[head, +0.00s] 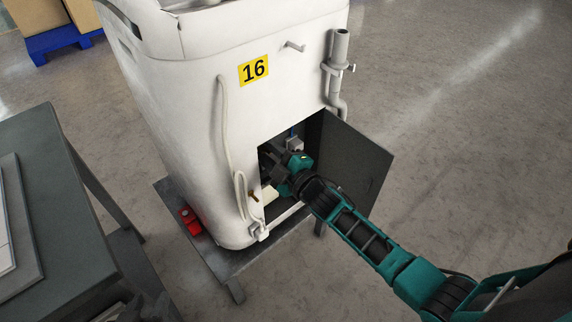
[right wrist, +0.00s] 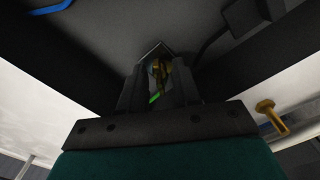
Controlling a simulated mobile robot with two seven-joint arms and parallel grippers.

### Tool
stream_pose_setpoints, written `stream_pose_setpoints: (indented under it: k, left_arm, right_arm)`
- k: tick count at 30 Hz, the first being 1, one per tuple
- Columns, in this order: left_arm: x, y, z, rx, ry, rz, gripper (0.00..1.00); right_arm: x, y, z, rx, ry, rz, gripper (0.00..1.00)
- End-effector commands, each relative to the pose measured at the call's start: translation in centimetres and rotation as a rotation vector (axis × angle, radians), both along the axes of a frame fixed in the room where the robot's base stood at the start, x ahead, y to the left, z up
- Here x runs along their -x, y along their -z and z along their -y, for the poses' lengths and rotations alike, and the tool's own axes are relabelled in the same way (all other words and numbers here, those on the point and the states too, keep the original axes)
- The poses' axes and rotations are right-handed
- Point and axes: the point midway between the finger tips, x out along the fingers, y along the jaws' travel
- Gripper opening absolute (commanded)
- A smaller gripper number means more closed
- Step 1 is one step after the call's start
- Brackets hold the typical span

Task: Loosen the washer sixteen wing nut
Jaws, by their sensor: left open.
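The white washer (head: 180,120) carries a yellow label 16 (head: 253,69). A low square opening in its front has its dark door (head: 350,155) swung out to the right. My right gripper (head: 275,160) reaches into this opening, and its fingertips are hidden in shadow in the head view. In the right wrist view, a small brass piece (right wrist: 158,68), perhaps the wing nut, shows between the dark fingers of my right gripper (right wrist: 160,85), with a green bit below it. I cannot tell whether the fingers press on it. My left gripper is not in view.
A pale hose (head: 222,120) and a grey pipe (head: 338,70) run down the front. A red object (head: 189,221) lies by the washer's base. A grey table (head: 75,235) stands at left.

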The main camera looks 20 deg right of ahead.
Motion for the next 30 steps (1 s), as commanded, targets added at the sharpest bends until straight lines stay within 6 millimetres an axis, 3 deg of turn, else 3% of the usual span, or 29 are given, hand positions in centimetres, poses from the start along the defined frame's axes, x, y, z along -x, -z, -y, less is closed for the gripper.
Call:
stream_pose_setpoints:
  k: [12,16,21,30]
  left_arm:
    - [0.1,-0.6,-0.5,-0.011,-0.006,0.001,0.43]
    - [0.1,-0.7,-0.6,-0.012,-0.007,0.003,0.43]
    - [0.2,-0.6,-0.7,-0.012,-0.008,0.004,0.43]
    - [0.3,-0.5,-0.7,-0.014,-0.009,0.0,0.43]
  right_arm:
    - [7.9,0.0,2.8,0.001,0.0,-0.005,0.32]
    - [9.7,0.0,3.5,0.0,0.0,-0.002,0.32]
    - [11.0,-0.1,4.0,0.0,0.0,0.0,0.32]
    - [11.2,0.0,4.1,0.0,0.0,0.0,0.32]
